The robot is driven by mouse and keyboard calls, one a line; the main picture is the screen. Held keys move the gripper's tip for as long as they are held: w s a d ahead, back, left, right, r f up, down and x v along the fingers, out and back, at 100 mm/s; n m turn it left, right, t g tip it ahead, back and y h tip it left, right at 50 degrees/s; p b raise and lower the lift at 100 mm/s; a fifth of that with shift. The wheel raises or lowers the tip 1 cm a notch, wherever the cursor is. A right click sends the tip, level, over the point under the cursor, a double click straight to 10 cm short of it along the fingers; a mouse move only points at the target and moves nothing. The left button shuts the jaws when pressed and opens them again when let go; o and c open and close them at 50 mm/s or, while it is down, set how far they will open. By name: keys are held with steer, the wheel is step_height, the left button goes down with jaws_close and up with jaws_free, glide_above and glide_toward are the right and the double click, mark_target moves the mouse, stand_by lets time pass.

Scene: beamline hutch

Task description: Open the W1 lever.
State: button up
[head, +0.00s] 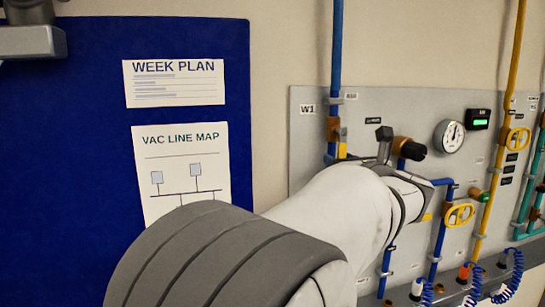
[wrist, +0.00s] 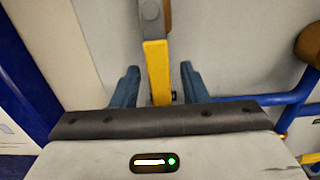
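The W1 label (head: 308,109) is on the grey wall panel, left of a vertical blue pipe (head: 337,50). A brass valve body (head: 333,128) sits on that pipe below the label's height. In the wrist view, the yellow W1 lever (wrist: 157,70) hangs straight down from a grey and metal part at the top edge. My gripper (wrist: 159,70) is open, with one blue-grey finger on each side of the lever. A gap shows between the lever and each finger. The lever's lower end is hidden behind my gripper body. My arm hides much of this area in the head view.
A brass part with a black knob (head: 412,150) sits close right of the W1 valve. A round gauge (head: 449,135), yellow handwheels (head: 459,215) and several pipes are further right. A blue board (head: 90,120) with papers is on the left.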

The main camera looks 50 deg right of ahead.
steer(key=shift+f, duration=0.1)
steer(key=b+v, duration=0.1)
steer(key=v, duration=0.6)
steer(key=shift+s+a+b, duration=0.25)
steer(key=shift+s+b, duration=0.05)
steer(key=shift+b, duration=0.05)
stand_by(0.3)
